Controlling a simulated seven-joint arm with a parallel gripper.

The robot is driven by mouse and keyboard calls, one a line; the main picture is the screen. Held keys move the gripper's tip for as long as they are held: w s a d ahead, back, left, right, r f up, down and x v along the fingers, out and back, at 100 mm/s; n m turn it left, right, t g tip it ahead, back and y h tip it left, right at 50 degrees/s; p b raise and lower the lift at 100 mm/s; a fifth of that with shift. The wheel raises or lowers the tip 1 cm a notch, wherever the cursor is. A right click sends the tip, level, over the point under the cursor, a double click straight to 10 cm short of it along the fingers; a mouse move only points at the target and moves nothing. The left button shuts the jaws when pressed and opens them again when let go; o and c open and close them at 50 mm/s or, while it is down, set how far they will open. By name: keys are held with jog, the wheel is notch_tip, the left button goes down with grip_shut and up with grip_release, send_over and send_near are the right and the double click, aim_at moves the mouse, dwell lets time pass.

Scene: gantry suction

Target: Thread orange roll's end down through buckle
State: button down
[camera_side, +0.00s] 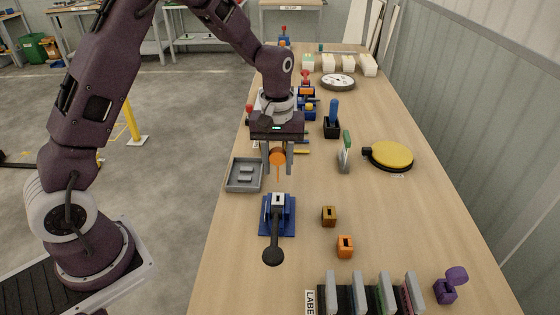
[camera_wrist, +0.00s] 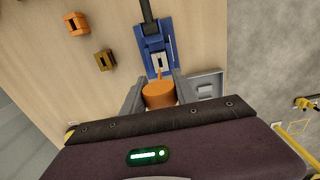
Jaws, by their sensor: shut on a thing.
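My gripper (camera_side: 277,168) is shut on the orange roll (camera_side: 277,157), which sits between the two fingers above the table. The wrist view shows the roll (camera_wrist: 159,95) between the fingers (camera_wrist: 159,82), with a short orange end (camera_wrist: 159,74) pointing toward the buckle. The buckle looks like the pale slotted block (camera_side: 278,199) held in a blue clamp (camera_side: 264,216) with a black ball-ended lever (camera_side: 273,256). In the wrist view the buckle (camera_wrist: 158,61) lies just beyond the orange end. The roll appears apart from the buckle in the side view; I cannot tell the end's exact height over the slot.
A grey tray (camera_side: 233,187) stands left of the clamp. A brown slotted block (camera_side: 329,221) and an orange slotted block (camera_side: 345,254) stand to the right. A yellow disc (camera_side: 388,154) lies farther right. A rack of upright plates (camera_side: 345,303) is at the front.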

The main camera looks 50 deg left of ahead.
send_over(278, 195)
jog(key=d, duration=0.1)
jog(key=shift+s+f, duration=0.25)
jog(key=shift+f, duration=1.05)
jog(key=shift+s+f, duration=0.2)
jog(key=shift+f, duration=1.05)
jog(key=shift+f, duration=2.55)
jog(key=c, duration=0.9)
grip_release()
notch_tip(278, 195, up, 7)
jog(key=shift+r, duration=0.1)
